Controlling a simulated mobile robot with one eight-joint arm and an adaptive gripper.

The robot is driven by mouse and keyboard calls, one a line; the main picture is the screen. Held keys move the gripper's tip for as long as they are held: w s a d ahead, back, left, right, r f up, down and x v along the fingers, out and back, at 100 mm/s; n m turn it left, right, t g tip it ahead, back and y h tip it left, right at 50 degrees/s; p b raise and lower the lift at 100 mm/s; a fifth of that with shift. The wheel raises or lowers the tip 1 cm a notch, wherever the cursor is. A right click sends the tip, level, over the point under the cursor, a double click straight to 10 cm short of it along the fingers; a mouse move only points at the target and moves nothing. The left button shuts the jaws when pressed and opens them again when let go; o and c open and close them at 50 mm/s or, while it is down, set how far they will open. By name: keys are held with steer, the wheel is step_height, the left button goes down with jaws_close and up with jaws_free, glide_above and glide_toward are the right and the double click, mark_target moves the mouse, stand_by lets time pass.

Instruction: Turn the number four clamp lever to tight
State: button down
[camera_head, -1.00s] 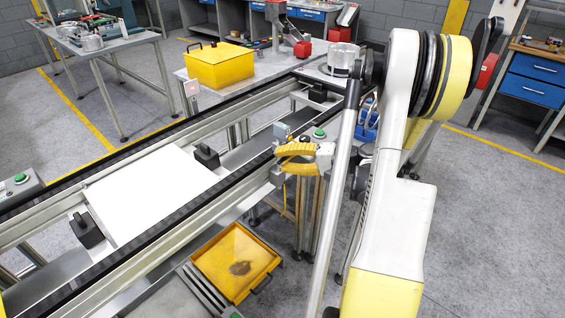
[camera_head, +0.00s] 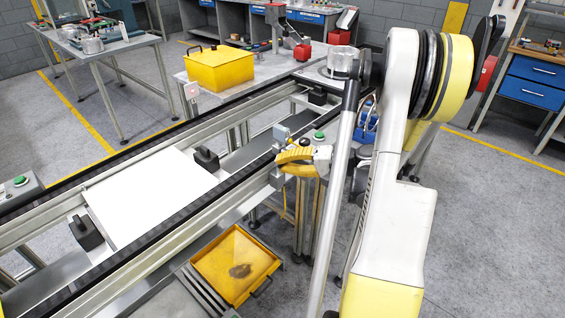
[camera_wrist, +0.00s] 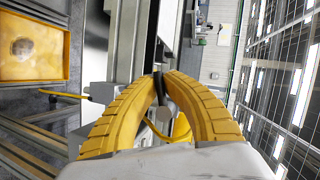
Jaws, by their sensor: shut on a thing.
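My gripper (camera_head: 296,160) has yellow ribbed fingers and is at the near rail of the conveyor, right of the white plate. In the wrist view my gripper (camera_wrist: 163,80) has its fingertips drawn together around a small dark piece, which looks like a lever handle (camera_wrist: 159,88). A grey part shows below it between the fingers. The fingers hide most of this piece, and no number or tight mark can be read. In the head view the piece is hidden by the fingers.
A white plate (camera_head: 150,190) lies on the conveyor between black blocks (camera_head: 206,158). A green button (camera_head: 319,135) stands close behind my gripper. A yellow tray (camera_head: 225,262) is below the near rail. A yellow box (camera_head: 217,69) stands on the table behind.

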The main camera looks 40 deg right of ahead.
steer(key=shift+d+f+n+h, duration=0.2)
steer(key=shift+f+n+h, duration=0.3)
steer(key=shift+n+h, duration=0.5)
steer(key=shift+w+d+f+n+h+b, duration=0.1)
steer(key=shift+d+f+n+h+b, duration=0.15)
steer(key=shift+d+n+h+b, duration=0.6)
steer(key=shift+d+f+n+h+b, duration=0.15)
steer(key=shift+f+n+h+b, duration=0.2)
steer(key=shift+n+h, duration=1)
steer(key=shift+w+d+f+n+h+b, duration=0.15)
steer(key=shift+d+n+h+b, duration=0.5)
steer(key=shift+n, duration=0.75)
steer(key=shift+s+a, duration=0.1)
steer(key=c, duration=1.5)
jaws_free()
